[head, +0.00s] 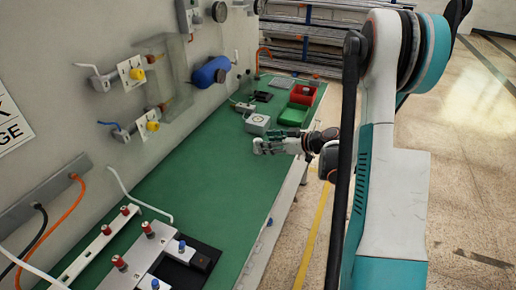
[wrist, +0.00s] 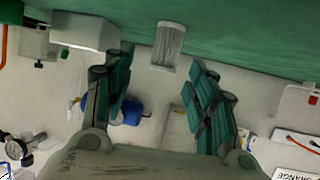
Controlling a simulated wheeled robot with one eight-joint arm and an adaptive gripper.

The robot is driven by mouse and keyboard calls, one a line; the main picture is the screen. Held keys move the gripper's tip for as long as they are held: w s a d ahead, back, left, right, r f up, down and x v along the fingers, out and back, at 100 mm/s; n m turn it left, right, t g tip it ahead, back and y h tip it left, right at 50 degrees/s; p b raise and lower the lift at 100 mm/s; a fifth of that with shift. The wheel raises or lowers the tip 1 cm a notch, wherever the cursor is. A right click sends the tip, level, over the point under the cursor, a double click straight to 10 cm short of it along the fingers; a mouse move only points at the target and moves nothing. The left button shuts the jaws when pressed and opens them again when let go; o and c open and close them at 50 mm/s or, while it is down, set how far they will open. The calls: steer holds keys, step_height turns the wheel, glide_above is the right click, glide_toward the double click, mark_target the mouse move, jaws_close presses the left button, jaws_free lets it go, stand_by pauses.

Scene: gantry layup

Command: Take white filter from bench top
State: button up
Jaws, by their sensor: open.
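The white filter (wrist: 168,47) is a small pale ribbed cylinder on the green bench top (head: 178,172). In the wrist view, which is upside down, it shows between and beyond the fingers of my gripper (wrist: 161,66). The fingers are spread, with nothing clamped between them. In the head view my gripper (head: 265,144) reaches in low over the right side of the bench. I cannot make out the filter there; the fingers may hide it.
A white box (head: 257,123) stands just behind my gripper; it also shows in the wrist view (wrist: 84,30). A green tray (head: 293,115) and red bin (head: 303,95) are farther back. Wall fittings include a blue cylinder (head: 211,72). Clamps fill the near end; the middle bench is clear.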

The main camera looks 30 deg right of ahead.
steer(key=b+x, duration=0.2)
steer(key=x, duration=0.3)
steer(key=shift+a+r, duration=0.15)
steer(key=shift+a, duration=0.05)
steer(key=shift+r, duration=0.1)
steer(key=c, duration=1.1)
